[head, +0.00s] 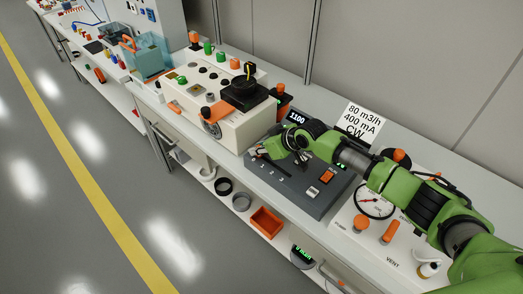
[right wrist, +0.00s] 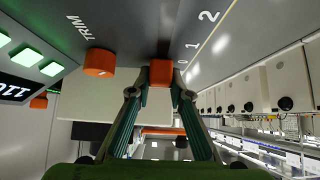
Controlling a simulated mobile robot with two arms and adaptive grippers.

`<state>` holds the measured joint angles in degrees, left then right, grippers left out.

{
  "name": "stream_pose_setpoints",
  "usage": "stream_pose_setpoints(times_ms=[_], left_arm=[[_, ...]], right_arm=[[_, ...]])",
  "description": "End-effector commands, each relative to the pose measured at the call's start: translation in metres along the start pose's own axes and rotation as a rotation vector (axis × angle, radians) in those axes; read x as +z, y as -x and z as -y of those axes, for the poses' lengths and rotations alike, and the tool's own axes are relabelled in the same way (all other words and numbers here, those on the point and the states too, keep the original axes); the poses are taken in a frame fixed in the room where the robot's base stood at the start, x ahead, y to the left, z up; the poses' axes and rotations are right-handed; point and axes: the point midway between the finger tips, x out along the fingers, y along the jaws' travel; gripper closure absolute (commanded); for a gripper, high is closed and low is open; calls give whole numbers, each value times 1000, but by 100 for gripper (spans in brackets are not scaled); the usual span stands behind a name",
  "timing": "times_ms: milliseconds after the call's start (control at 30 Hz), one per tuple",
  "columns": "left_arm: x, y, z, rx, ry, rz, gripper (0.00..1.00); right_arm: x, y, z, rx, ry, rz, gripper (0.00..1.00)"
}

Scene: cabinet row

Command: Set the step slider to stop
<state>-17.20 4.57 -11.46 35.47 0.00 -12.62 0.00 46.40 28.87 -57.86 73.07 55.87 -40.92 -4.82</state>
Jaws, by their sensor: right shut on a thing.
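The step slider's orange knob (right wrist: 161,72) sits on the grey panel in the right wrist view, beside printed digits, among them a large 2. My right gripper (right wrist: 158,92) has its two fingertips closed on this knob from both sides. In the head view the right gripper (head: 262,153) reaches down onto the left part of the grey control panel (head: 318,206). The knob is hidden or too small to tell there. No stop mark can be read in either view. My left gripper is not in view.
An orange TRIM knob (right wrist: 99,62) is close to the gripper. A cream box with a black joystick (head: 245,93) stands to the left, a gauge panel (head: 374,204) to the right.

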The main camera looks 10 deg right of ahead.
Motion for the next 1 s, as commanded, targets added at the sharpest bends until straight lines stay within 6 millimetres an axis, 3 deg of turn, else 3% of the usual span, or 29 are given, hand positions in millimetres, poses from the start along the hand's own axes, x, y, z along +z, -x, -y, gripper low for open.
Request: stream_pose_setpoints(times_ms=[33, 100, 567, 767, 1000], left_arm=[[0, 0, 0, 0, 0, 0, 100], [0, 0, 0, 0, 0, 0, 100], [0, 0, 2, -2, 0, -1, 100], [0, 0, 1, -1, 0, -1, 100], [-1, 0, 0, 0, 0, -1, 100]], right_arm=[[-4, 1, -1, 2, 1, -8, 79], [-4, 1, -1, 2, 1, -8, 64], [-2, 6, 0, 0, 1, -4, 64], [-2, 33, -1, 1, 2, -6, 64], [-2, 78, -1, 1, 2, -6, 64]])
